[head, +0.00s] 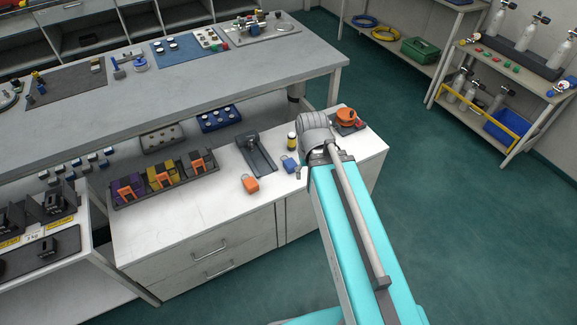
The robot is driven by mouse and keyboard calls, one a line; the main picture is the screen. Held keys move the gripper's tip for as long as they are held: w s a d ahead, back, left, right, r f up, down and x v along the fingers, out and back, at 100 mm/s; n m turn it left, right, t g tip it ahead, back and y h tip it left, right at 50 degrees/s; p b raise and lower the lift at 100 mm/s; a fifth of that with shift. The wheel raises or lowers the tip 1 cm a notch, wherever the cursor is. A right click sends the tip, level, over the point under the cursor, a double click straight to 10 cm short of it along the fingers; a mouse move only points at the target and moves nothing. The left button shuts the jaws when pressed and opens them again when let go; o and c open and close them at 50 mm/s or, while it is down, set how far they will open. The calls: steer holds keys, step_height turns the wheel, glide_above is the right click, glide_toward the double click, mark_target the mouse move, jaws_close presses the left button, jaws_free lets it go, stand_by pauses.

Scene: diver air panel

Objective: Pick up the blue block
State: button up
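A small blue block-like piece (289,164) lies on the white cabinet top, just left of my arm. It has a pale loop at its upper side and looks like a padlock. A similar orange piece (250,184) lies to its left and nearer the front edge. My cyan arm reaches up from the bottom of the view, and its grey joint is to the right of the blue piece. My gripper does not show. The blue piece appears free, with nothing holding it.
A dark tray with a metal handle (256,155) and a small yellow-and-black bottle (292,141) are close by. A rack of purple, yellow and orange items (165,180) stands left. A grey workbench (190,83) overhangs behind. The cabinet's front left top is clear.

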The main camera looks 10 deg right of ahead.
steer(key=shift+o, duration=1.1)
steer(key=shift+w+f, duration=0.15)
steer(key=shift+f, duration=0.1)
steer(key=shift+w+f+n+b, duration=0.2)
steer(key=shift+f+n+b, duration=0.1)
steer(key=shift+b, duration=0.2)
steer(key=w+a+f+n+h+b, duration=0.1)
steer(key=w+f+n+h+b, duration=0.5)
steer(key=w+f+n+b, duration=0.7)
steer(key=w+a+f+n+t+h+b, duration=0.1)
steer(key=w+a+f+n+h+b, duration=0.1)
steer(key=b, duration=0.5)
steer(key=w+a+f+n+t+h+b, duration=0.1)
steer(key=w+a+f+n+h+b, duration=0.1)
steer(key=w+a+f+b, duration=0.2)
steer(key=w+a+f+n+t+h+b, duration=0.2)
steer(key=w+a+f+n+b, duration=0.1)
steer(key=b, duration=0.6)
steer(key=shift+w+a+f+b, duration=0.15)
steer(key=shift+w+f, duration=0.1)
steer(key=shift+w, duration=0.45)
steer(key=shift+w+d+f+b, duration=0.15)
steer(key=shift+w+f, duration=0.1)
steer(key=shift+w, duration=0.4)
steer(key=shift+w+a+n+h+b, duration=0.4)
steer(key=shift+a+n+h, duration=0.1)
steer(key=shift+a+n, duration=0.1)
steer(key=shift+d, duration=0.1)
